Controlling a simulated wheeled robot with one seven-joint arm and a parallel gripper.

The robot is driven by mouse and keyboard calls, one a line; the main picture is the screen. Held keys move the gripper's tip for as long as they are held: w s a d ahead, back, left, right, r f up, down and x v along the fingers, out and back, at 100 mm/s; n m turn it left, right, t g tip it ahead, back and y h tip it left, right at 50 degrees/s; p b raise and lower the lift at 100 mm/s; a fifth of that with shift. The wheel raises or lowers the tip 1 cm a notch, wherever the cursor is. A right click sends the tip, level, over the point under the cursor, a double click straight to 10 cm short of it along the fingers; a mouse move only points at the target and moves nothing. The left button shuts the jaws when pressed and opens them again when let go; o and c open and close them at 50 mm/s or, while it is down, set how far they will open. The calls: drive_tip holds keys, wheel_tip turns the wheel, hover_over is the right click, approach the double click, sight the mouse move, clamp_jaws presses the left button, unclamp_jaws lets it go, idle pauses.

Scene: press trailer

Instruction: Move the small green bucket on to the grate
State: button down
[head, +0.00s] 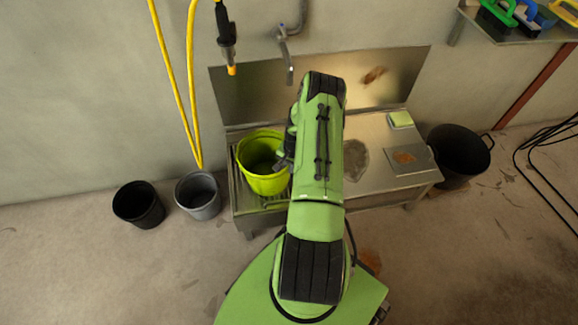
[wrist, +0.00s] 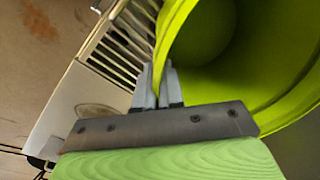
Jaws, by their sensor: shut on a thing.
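The small green bucket (head: 262,180) is upright or nearly so at the left end of the metal sink unit, over the slatted grate (head: 275,204). I cannot tell whether its base touches the grate. My gripper (head: 284,161) is at the bucket's right side, partly hidden by my arm. In the wrist view, my gripper's fingers (wrist: 160,86) are shut on the wall of the bucket (wrist: 260,85) near its rim. The grate's slats (wrist: 120,48) show to the left of the bucket there.
A black bucket (head: 138,205) and a grey bucket (head: 199,196) stand on the floor left of the sink unit (head: 375,165). A large black tub (head: 459,155) stands to its right. A sponge (head: 400,119) lies on the counter. A tap (head: 288,50) and yellow hoses (head: 190,90) hang above.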

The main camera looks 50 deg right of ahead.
drive_tip(key=c, duration=1.3)
unclamp_jaws()
drive_tip(key=shift+o, duration=0.2)
wheel_tip(320, 180, up, 12)
drive_tip(key=s+p, duration=0.2)
drive_tip(key=p, duration=0.2)
drive_tip(key=w+a+r+n+h, duration=0.15)
drive_tip(key=a+r, duration=0.25)
drive_tip(key=r, duration=0.4)
drive_tip(key=w+a+r+n+t, duration=0.1)
drive_tip(key=w+a+r+n, duration=0.15)
drive_tip(key=a+r, duration=0.4)
drive_tip(key=w+a+r+n, duration=0.2)
drive_tip(key=a+r+n, duration=0.1)
drive_tip(key=r, duration=0.7)
drive_tip(key=s+a+r+n+t, duration=0.2)
drive_tip(key=s+a+r+n, duration=0.2)
drive_tip(key=s+a+r, duration=0.55)
drive_tip(key=s+a+r+n+t+y, duration=0.1)
drive_tip(key=s+a+r+n, duration=0.1)
drive_tip(key=s+a, duration=0.6)
drive_tip(key=shift+s+a+r+n, duration=0.15)
drive_tip(key=shift+s+r+n, duration=0.1)
drive_tip(key=shift+n, duration=0.65)
